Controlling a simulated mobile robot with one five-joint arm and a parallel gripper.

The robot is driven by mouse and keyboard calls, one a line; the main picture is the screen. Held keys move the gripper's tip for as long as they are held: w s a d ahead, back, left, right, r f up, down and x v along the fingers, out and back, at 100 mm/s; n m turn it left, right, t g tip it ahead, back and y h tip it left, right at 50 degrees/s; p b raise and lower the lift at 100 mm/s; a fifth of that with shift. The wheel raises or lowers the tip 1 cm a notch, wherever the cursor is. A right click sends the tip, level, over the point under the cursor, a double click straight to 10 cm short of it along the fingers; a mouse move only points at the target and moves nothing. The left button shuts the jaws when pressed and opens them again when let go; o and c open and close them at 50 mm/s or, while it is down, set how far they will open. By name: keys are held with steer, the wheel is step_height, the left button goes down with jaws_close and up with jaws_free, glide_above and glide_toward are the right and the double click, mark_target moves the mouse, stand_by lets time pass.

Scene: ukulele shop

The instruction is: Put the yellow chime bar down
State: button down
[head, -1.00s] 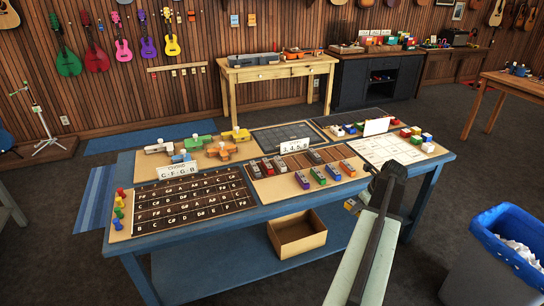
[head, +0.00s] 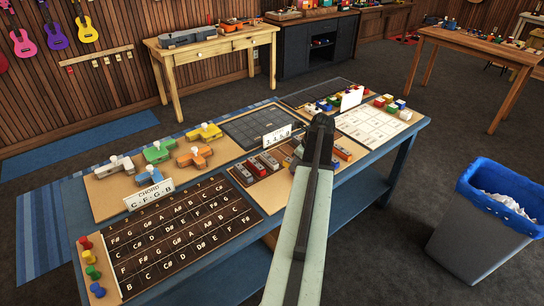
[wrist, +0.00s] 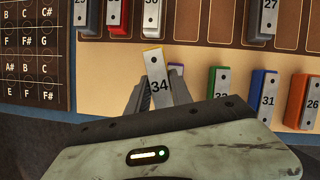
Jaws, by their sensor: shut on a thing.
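My gripper (wrist: 158,92) is shut on the yellow chime bar (wrist: 157,72), which shows a silver plate marked 34 and a thin yellow edge in the wrist view. The bar is over the tan front strip (wrist: 115,60) of the chime bar board, below the dark slots (wrist: 186,18). I cannot tell whether it touches the board. A green bar (wrist: 220,93), a blue bar 31 (wrist: 262,95) and an orange bar 26 (wrist: 302,98) stand to its right. In the head view my gripper (head: 321,122) reaches over the board, and my arm hides the yellow bar.
Several bars lie in the back row, including a red one (wrist: 119,16). A note chart (head: 178,240) adjoins the board on the left. Colored pegs (head: 90,265) stand at its left edge.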

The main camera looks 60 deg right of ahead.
steer(key=w+d+r+m+h+p, duration=0.1)
steer(key=w+d+r+m+p, duration=0.3)
steer(key=w+d, duration=0.6)
steer(key=b, duration=0.9)
glide_toward(278, 156)
steer(key=shift+n, duration=0.3)
steer(key=x, duration=0.6)
steer(key=shift+w+f, duration=0.2)
steer(key=shift+f, duration=0.1)
steer(key=shift+r, duration=0.2)
steer(key=shift+f, duration=0.15)
steer(key=c, duration=1.1)
jaws_free()
steer(key=shift+c, duration=0.2)
